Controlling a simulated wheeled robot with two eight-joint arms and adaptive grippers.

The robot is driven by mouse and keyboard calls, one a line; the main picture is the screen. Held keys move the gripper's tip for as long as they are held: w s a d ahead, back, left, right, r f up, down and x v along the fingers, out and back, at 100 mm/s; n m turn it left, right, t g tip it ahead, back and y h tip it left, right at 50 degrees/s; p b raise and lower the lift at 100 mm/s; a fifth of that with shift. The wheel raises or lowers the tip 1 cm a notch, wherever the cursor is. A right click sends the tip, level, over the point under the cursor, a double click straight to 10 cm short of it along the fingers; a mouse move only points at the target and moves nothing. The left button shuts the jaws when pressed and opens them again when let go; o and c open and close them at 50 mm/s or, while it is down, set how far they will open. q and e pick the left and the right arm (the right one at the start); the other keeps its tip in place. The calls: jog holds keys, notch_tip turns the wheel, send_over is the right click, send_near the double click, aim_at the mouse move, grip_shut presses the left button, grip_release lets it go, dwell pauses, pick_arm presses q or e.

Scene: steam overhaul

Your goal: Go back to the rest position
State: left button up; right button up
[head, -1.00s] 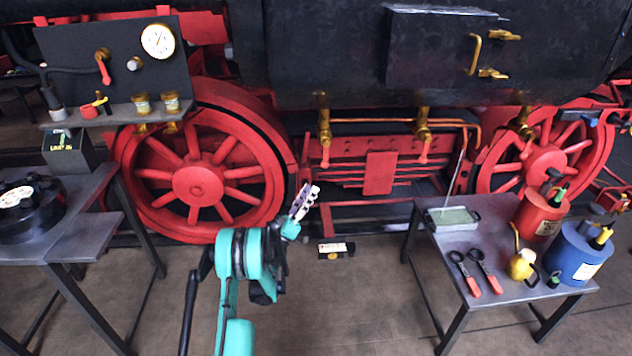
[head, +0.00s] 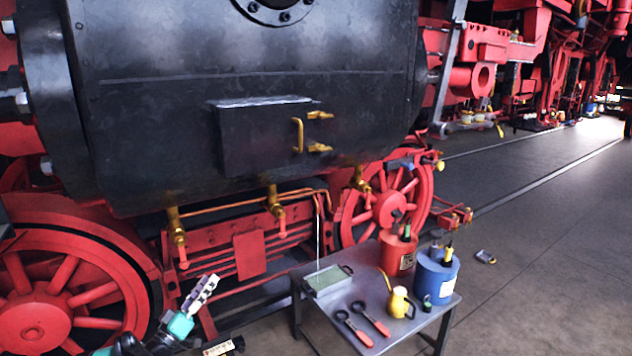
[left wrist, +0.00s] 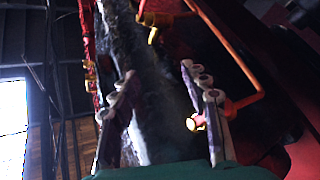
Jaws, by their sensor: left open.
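My left gripper (head: 203,294) is at the lower left of the head view, in front of the red wheels and low frame of the locomotive. It points up and to the right, and nothing shows between its fingers. In the left wrist view its two fingers (left wrist: 160,92) stand apart. A copper pipe and a valve with a red handle (left wrist: 195,122) show behind and beside the right finger there; I cannot tell whether they touch.
A grey table (head: 373,292) at lower centre bears a tray (head: 328,281), red-handled tools (head: 370,318), a yellow oil can (head: 398,302), a red can (head: 397,255) and a blue can (head: 436,275). Brass drain cocks (head: 276,205) hang under the black cylinder (head: 170,130). Floor at right is mostly free.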

pick_arm(q)
jog(key=s+d+r+m+g, duration=0.1)
jog(key=s+d+r+g, duration=0.15)
jog(key=d, duration=0.35)
jog(key=s+d+r+m+g, duration=0.1)
jog(key=d+g, duration=0.2)
jog(key=d, duration=0.3)
jog(key=s+d+g, duration=0.4)
jog(key=s+d, duration=0.3)
jog(key=s, duration=0.1)
jog(key=s+a+f+g+y, duration=0.1)
jog(key=s+f+y, duration=0.1)
jog(key=s, duration=0.6)
jog(key=s+a+f+g+y, duration=0.1)
jog(key=s+f+y, duration=0.2)
jog(key=s, duration=0.5)
jog(key=s+a+f+g+y, duration=0.1)
jog(key=s+f+y, duration=0.2)
jog(key=s, duration=0.6)
jog(key=shift+a+g+y, duration=0.3)
jog(key=shift+g+y, duration=0.05)
jog(key=shift+y, duration=0.25)
